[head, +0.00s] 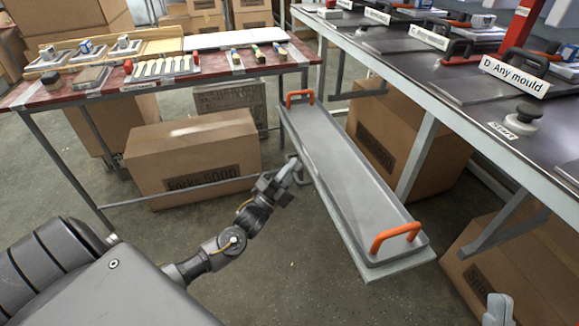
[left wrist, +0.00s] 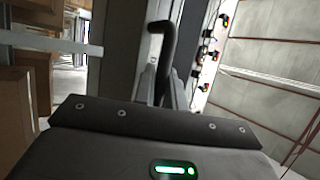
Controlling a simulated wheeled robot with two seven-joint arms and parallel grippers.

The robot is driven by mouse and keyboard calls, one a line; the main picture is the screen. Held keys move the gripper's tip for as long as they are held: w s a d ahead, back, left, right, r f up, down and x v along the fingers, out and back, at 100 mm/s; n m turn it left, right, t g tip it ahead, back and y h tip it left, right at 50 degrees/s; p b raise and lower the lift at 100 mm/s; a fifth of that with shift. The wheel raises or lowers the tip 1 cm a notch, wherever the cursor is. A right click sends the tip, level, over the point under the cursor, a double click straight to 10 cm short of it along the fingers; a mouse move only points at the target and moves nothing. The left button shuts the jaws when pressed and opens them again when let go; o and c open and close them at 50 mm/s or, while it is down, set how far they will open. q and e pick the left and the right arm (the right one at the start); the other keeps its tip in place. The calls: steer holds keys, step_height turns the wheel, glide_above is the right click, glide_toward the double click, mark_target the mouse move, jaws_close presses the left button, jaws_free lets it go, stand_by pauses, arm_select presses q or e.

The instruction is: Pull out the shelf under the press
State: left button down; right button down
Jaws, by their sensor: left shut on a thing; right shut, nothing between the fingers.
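The grey shelf (head: 352,232) juts out from the left side of the press table and carries a long grey tray (head: 345,170) with an orange handle at each end. My left gripper (head: 296,168) is at the shelf's outer long edge. In the left wrist view, the left fingers (left wrist: 163,88) are closed on a dark handle (left wrist: 168,40). In the head view the handle is mostly hidden by the gripper. My right gripper (head: 497,308) shows only its tip at the bottom right, shut and empty, apart from the shelf.
The press table (head: 400,75) stands on the right with black mould plates and labels. Cardboard boxes (head: 190,155) lie under the red-topped table (head: 75,97) on the left, and more stand under the press table. The floor (head: 310,285) in front of the shelf is clear.

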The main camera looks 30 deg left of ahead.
arm_select(q)
steer(key=shift+s+a+f, duration=0.1)
steer(key=shift+a+f, duration=0.05)
steer(key=shift+f, duration=0.05)
steer(key=c, duration=1.8)
jaws_free()
steer(key=shift+o, duration=0.4)
steer(key=shift+s+a, duration=0.15)
steer(key=shift+r, duration=0.1)
arm_select(e)
steer(key=shift+a, duration=0.1)
arm_select(q)
steer(key=v, duration=1)
steer(key=shift+s+p, duration=0.25)
steer(key=shift+p, duration=0.1)
arm_select(e)
steer(key=shift+w+a+f+g, duration=0.1)
steer(key=shift+a+f+g, duration=0.35)
steer(key=shift+g, duration=0.25)
steer(key=shift+w+r, duration=0.1)
steer(key=shift+w, duration=0.05)
